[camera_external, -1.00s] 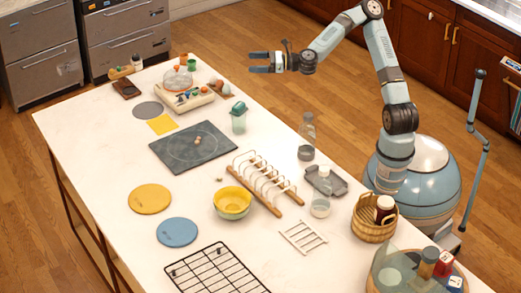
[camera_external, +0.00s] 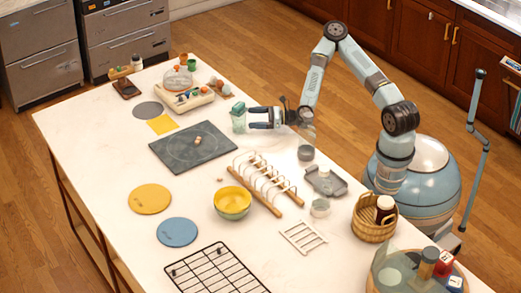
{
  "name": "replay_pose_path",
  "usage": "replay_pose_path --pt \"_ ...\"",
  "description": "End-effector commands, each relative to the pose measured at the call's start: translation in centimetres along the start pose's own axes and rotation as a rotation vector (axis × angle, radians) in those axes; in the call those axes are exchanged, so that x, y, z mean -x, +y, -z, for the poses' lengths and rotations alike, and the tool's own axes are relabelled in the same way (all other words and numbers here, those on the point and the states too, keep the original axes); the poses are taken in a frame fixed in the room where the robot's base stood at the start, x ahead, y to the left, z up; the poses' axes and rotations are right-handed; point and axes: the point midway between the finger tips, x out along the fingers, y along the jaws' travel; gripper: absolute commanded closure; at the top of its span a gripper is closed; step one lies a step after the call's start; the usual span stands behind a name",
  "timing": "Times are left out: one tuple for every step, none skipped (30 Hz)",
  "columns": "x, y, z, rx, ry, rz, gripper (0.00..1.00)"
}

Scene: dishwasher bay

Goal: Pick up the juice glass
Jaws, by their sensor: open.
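A clear glass (camera_external: 238,122) with a teal-green block at its top stands upright on the white table, right of the dark grey board. It is the likeliest juice glass, but its contents are too small to make out. My gripper (camera_external: 250,118) is open and low over the table, its fingers pointing left at the glass. The fingertips are at the glass's right side. I cannot tell whether they touch it or reach around it.
A wire toast rack (camera_external: 268,182) and a yellow bowl (camera_external: 233,203) stand in front of my gripper. A cream tray of small items (camera_external: 190,100) lies behind the glass. A grey tray (camera_external: 327,181) and a wicker basket (camera_external: 373,220) stand at the right. The dark board (camera_external: 193,147) is mostly bare.

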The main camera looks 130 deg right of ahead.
Motion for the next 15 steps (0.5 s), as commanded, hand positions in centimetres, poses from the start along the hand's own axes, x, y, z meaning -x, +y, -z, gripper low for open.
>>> replay_pose_path --pt "-0.5 0.1 0.0 0.000 -0.001 -0.001 0.02" --pt "-0.8 0.1 0.0 0.001 -0.001 0.000 0.02" --pt "-1.2 0.0 0.0 0.001 -0.001 0.000 0.02" --pt "-1.5 0.0 -0.1 0.001 -0.001 0.001 0.02" --pt "-1.7 0.0 0.0 0.001 -0.001 0.001 0.02" --pt "-2.1 0.0 0.0 0.001 -0.001 0.001 0.02" --pt "-2.3 0.0 -0.1 0.001 -0.001 0.001 0.02" --pt "-2.6 0.0 0.0 0.001 0.000 0.001 0.02" --pt "-2.9 0.0 0.0 0.001 0.000 0.000 0.02" --pt "-3.3 0.0 -0.1 0.001 0.000 0.000 0.02" --pt "-3.7 0.0 -0.1 0.002 -0.001 0.001 0.02" --pt "-4.3 0.0 -0.1 0.002 -0.001 0.001 0.02" --pt "-4.7 0.0 -0.1 0.002 -0.001 0.001 0.02" --pt "-5.1 0.0 -0.1 0.002 -0.001 0.001 0.02" --pt "-5.6 0.0 -0.1 0.002 -0.001 0.001 0.02"
